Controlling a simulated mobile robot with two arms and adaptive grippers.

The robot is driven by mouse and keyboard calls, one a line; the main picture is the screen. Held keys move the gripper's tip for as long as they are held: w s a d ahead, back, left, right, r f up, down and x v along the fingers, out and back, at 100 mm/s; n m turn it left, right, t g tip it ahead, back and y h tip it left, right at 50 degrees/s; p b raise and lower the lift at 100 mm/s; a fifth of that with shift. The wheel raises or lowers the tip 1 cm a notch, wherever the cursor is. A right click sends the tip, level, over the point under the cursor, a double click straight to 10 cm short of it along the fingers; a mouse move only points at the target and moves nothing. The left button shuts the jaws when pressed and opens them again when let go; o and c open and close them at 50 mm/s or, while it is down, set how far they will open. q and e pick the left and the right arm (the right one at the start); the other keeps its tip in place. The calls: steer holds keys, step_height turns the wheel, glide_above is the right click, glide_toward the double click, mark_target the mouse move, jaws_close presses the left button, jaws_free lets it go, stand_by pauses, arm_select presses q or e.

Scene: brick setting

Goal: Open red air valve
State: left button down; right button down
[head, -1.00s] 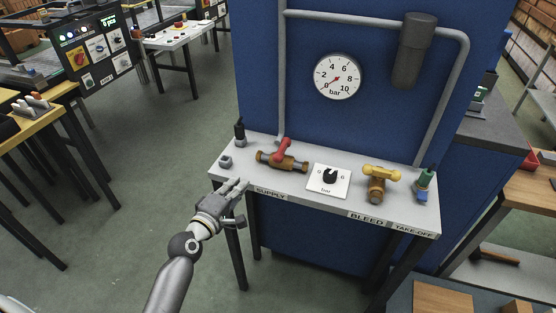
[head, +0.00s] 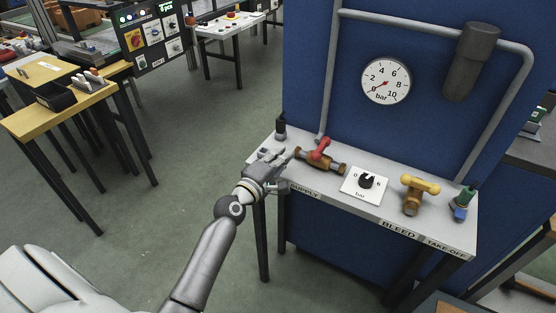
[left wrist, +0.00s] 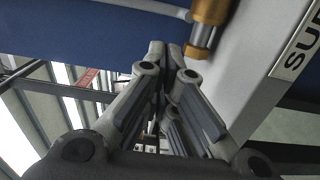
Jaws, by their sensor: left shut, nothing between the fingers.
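The supply valve has a brass body (head: 332,164) and a red lever handle (head: 320,148). It sits on the left part of the white bench (head: 385,215), above the SUPPLY label. The handle points up and across the body. My left gripper (head: 287,158) is at the bench's left end, just left of the valve and apart from the red handle. Its fingers (left wrist: 172,48) are shut with nothing between them in the left wrist view. There the brass valve end (left wrist: 208,14) shows at the top, beyond the fingertips; the red handle is out of that view. My right gripper is not in view.
A pressure gauge (head: 386,82) reads near 0 on the blue panel (head: 310,60). A black regulator knob (head: 366,181), a yellow-handled bleed valve (head: 418,190) and a green and blue take-off fitting (head: 463,203) stand to the right. A small black-topped fitting (head: 281,128) stands behind my gripper.

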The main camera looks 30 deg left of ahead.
mark_target(321, 149)
arm_select(q)
steer(key=w, duration=0.5)
steer(key=shift+d, duration=0.2)
steer(key=d, duration=0.1)
steer(key=s+d+p, duration=0.1)
steer(key=d, duration=0.1)
steer(key=shift+s+p, duration=0.1)
steer(key=shift+p, duration=0.2)
steer(key=shift+s+d, duration=0.25)
steer(key=shift+d, duration=0.1)
steer(key=shift+w, duration=0.1)
steer(key=shift+f, duration=0.1)
